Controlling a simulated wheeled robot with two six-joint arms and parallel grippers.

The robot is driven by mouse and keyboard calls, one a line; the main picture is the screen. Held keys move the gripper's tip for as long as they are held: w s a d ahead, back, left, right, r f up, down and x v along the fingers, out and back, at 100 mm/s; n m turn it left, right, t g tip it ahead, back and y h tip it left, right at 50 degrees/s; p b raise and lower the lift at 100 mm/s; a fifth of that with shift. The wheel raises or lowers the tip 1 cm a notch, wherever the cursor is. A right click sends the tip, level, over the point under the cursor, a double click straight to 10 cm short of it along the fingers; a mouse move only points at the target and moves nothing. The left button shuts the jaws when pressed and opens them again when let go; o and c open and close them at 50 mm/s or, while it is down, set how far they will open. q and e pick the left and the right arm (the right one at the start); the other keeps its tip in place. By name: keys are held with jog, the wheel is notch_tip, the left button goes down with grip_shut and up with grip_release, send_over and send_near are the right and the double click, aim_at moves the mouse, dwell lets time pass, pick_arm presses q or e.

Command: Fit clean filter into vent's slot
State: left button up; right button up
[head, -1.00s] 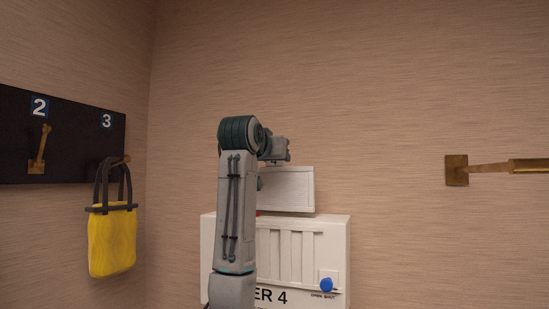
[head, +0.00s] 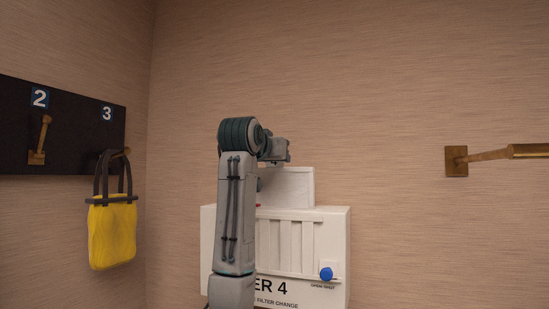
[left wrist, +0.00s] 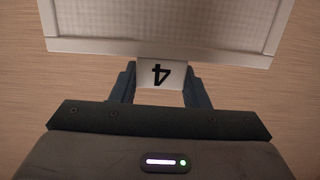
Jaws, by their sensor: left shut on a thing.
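The clean filter is a pale flat panel (head: 288,188) with a fine mesh face, seen upright in the head view. In the left wrist view its framed edge (left wrist: 160,48) crosses the top, with a white tab marked 4 (left wrist: 161,74). The vent (head: 300,250) is a white box with vertical slats, marked "ER 4", below the filter. The filter's lower edge is at the vent's top edge; I cannot tell whether it is inside the slot. My right gripper is out of view.
A blue knob (head: 326,274) is at the vent's lower right. A yellow bag (head: 112,232) hangs on hook 3 of a black board (head: 75,130) at left. A brass bar (head: 500,154) sticks out at right. The wall between vent and bar is clear.

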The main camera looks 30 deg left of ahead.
aim_at(274, 196)
pick_arm(q)
jog(key=shift+f+b, duration=1.1)
jog(key=shift+f, duration=0.45)
jog(key=shift+f+b, duration=0.9)
jog(key=shift+f, duration=0.35)
jog(key=shift+f+b, duration=0.85)
jog(key=shift+f, duration=0.3)
jog(key=shift+f+b, duration=0.45)
jog(key=shift+f, duration=0.45)
jog(key=o, duration=1.3)
jog(key=shift+o, duration=0.2)
jog(key=shift+s, duration=0.1)
